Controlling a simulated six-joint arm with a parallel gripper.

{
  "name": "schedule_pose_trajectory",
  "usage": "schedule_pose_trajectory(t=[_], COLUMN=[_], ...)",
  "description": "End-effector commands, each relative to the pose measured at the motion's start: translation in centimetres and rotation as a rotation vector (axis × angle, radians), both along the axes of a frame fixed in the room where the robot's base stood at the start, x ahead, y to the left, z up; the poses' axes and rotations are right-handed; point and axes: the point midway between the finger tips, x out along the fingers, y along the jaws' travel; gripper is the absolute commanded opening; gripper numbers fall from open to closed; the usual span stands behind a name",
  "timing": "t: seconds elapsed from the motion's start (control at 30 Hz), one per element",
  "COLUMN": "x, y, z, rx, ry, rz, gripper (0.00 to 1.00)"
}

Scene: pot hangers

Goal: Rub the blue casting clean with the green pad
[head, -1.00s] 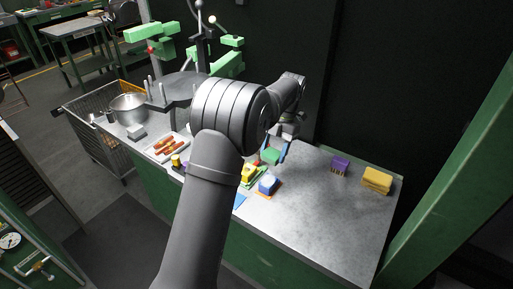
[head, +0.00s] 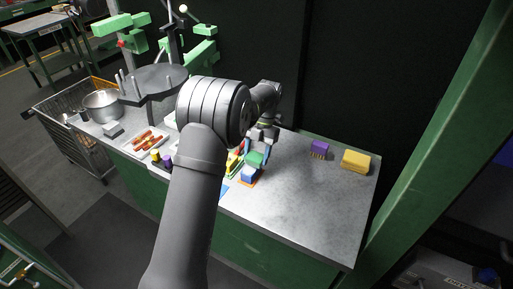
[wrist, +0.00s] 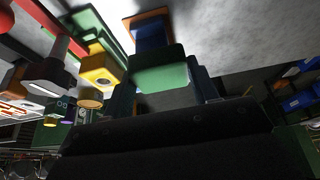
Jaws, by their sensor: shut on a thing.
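My gripper (head: 257,155) is shut on the green pad (head: 256,159), a small block held flat between the fingers. The pad also shows close up in the wrist view (wrist: 160,78). The blue casting (head: 249,174) sits directly below the pad on an orange mat (head: 248,184). In the wrist view the casting (wrist: 152,34) is partly hidden behind the pad. The pad is at or just above the casting's top; I cannot tell whether they touch.
A yellow casting (wrist: 100,68) stands left of the blue one, partly hidden by my arm in the head view. A purple brush (head: 320,147) and a yellow sponge (head: 355,161) lie at the right. The bench top between is clear. A pot (head: 102,106) stands far left.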

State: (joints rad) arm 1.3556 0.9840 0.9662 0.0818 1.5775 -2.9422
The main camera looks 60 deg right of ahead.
Motion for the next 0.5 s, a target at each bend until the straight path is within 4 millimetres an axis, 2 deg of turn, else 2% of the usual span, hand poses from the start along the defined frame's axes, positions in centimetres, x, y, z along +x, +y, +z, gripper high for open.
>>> schedule_pose_trajectory(t=[0.1, 0.13, 0.17, 0.5], x=[0.0, 0.0, 0.0, 0.0], y=[0.2, 0.5, 0.8, 3.9], z=[-1.6, -1.2, -1.3, -1.5], rx=[0.002, -0.001, 0.000, 0.001], ry=[0.000, 0.000, 0.000, 0.001], rz=[0.000, 0.000, 0.000, 0.001], gripper=[0.33, 0.33, 0.29, 0.29])
